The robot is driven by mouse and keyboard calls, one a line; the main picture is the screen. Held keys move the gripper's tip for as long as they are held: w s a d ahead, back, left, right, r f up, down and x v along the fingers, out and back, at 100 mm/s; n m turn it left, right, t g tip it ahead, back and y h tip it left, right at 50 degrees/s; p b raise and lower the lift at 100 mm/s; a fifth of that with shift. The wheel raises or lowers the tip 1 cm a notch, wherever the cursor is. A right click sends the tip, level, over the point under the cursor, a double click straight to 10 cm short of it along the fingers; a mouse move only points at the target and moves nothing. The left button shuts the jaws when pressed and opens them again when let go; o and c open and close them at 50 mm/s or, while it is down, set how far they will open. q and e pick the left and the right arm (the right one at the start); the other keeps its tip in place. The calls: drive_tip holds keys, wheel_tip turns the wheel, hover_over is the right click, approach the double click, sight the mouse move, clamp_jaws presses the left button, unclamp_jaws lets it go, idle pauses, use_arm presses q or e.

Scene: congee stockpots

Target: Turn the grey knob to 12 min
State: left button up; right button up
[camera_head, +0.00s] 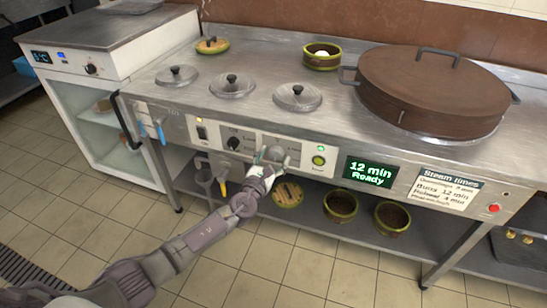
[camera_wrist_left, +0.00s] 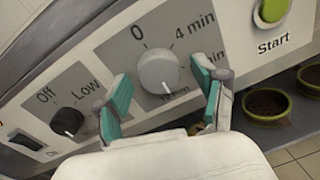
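The grey knob (camera_wrist_left: 158,70) sits on the light panel, with "0" above it and "4 min" at its upper right. In the head view my left gripper (camera_head: 270,158) is at the panel and mostly covers the knob. The green display (camera_head: 370,172) reads "12 min Ready". My right gripper is not in view.
A black knob (camera_wrist_left: 67,121) marked Off and Low is left of the grey one. A green Start button (camera_head: 318,160) is to the right. Lids (camera_head: 298,96) and a large brown steamer (camera_head: 433,90) are on the counter above. Bowls (camera_head: 392,218) stand on the shelf below.

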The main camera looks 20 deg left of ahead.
use_arm(q)
drive_tip(key=s+a, duration=0.1)
drive_tip(key=s, duration=1.1)
drive_tip(key=shift+a, duration=0.15)
